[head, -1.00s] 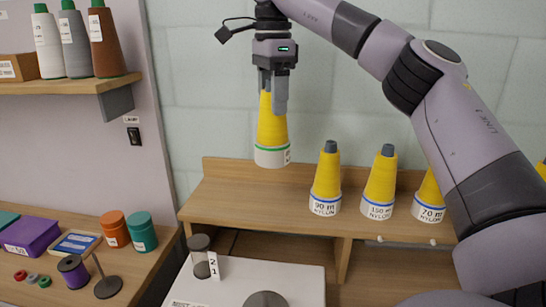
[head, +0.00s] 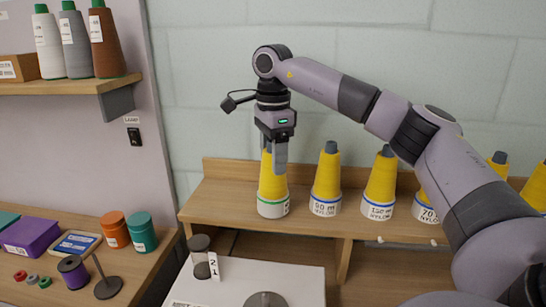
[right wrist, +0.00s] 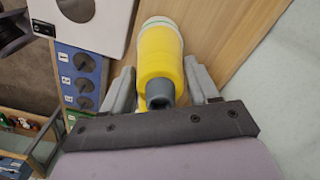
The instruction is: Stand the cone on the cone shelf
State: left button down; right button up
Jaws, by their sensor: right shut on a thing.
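The yellow cone (head: 271,183) with a green stripe on its white base is upright at the left end of the wooden cone shelf (head: 222,192). Its base appears at the shelf's surface; I cannot tell if it is touching. My right gripper (head: 273,160) is above it, shut on its upper part, with a finger on each side. In the right wrist view the cone (right wrist: 160,55) and its grey tip lie between the fingers (right wrist: 162,92). My left gripper is not in view.
Yellow cones with blue stripes stand to the right on the shelf, the nearest one (head: 326,180) close to the held cone. A white-topped machine (head: 255,282) sits below in front. A side table (head: 150,262) holds spools and boxes.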

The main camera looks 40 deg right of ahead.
jog(key=shift+f, duration=0.25)
jog(key=o, duration=1)
jog(key=shift+f, duration=0.1)
jog(key=shift+c, duration=0.2)
notch_tip(320, 180, up, 12)
jog(key=shift+r, duration=0.1)
dwell(0.4)
